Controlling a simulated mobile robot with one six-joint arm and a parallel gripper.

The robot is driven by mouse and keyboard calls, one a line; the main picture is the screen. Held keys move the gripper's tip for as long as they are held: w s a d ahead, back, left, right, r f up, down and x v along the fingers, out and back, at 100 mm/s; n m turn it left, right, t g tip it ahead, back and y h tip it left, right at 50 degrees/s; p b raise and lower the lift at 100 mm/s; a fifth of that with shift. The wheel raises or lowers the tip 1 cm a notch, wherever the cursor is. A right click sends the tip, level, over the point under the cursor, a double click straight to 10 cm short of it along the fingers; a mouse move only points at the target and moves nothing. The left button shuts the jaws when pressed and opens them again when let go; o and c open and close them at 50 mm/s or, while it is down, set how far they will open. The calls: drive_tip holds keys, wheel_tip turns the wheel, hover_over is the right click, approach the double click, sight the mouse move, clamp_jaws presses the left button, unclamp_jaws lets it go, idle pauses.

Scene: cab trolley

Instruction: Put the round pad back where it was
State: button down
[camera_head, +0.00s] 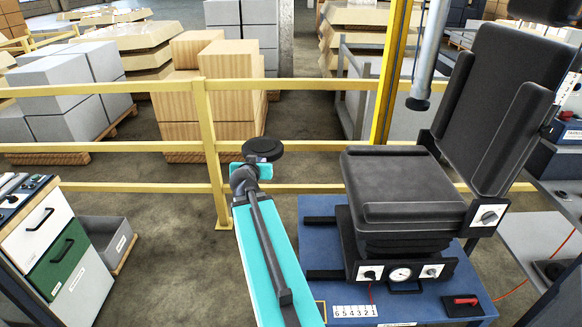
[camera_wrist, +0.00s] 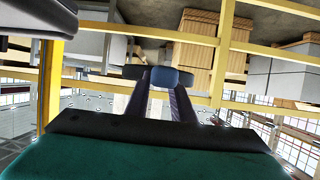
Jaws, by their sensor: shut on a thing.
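The round pad (camera_head: 264,148) is a flat dark disc at the end of my arm in the head view. My gripper (camera_head: 258,162) is just beneath it, shut on it. In the wrist view the pad (camera_wrist: 132,72) is seen nearly edge-on beyond the two dark fingers of my gripper (camera_wrist: 164,90). The pad is held in the air in front of the yellow railing, left of the seat, apart from other things. I cannot tell which place it came from.
A dark seat (camera_head: 403,186) on a blue trolley (camera_head: 450,283) stands right. A grey tube (camera_head: 430,55) with a dark round end hangs beside a yellow post (camera_head: 388,75). A yellow railing (camera_head: 205,140) crosses behind. A drawer cabinet (camera_head: 55,245) and grey bin (camera_head: 105,240) stand left.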

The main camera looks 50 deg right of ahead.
drive_tip(key=w+a+r+n+t+y, duration=0.2)
drive_tip(key=w+a, duration=0.4)
drive_tip(key=a, duration=0.7)
drive_tip(key=w+a+r+n+t+y, duration=0.2)
drive_tip(key=w+a+r+n+y, duration=0.3)
drive_tip(key=a, duration=0.8)
drive_tip(key=w+a+r+n+t+y, duration=0.1)
drive_tip(key=w+a+r+n+y, duration=0.2)
drive_tip(key=a, duration=1.1)
drive_tip(key=w+r, duration=0.3)
drive_tip(key=w, duration=0.1)
drive_tip(key=shift+n+t+y, duration=0.4)
